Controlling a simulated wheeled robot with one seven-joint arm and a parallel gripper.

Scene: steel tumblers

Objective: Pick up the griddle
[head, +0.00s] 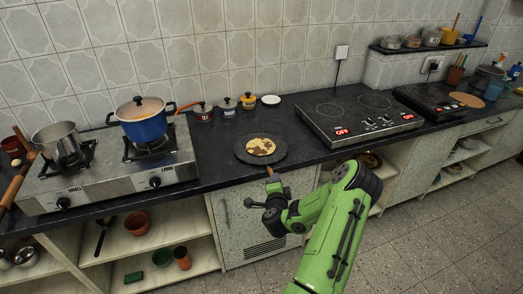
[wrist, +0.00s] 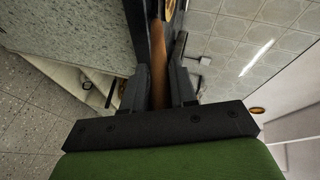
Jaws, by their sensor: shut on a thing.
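The griddle (head: 280,156) is a dark, flat, round pan on or just above the black counter, near its front edge; I cannot tell whether it touches. A patchy yellow-brown flatbread (head: 260,146) lies on it. Its brown handle points to the front over the edge. My gripper (head: 273,179) is in front of the counter edge, shut on the griddle's handle. In the wrist view the brown handle (wrist: 158,62) runs between the two dark fingers. Most of the griddle is out of sight there.
A two-burner gas stove (head: 110,178) with a blue pot (head: 145,124) and a steel pot (head: 60,143) stands at left. An induction cooktop (head: 358,115) is at right. Small jars (head: 227,106) and a white dish (head: 271,100) stand behind the griddle. Open shelves lie below.

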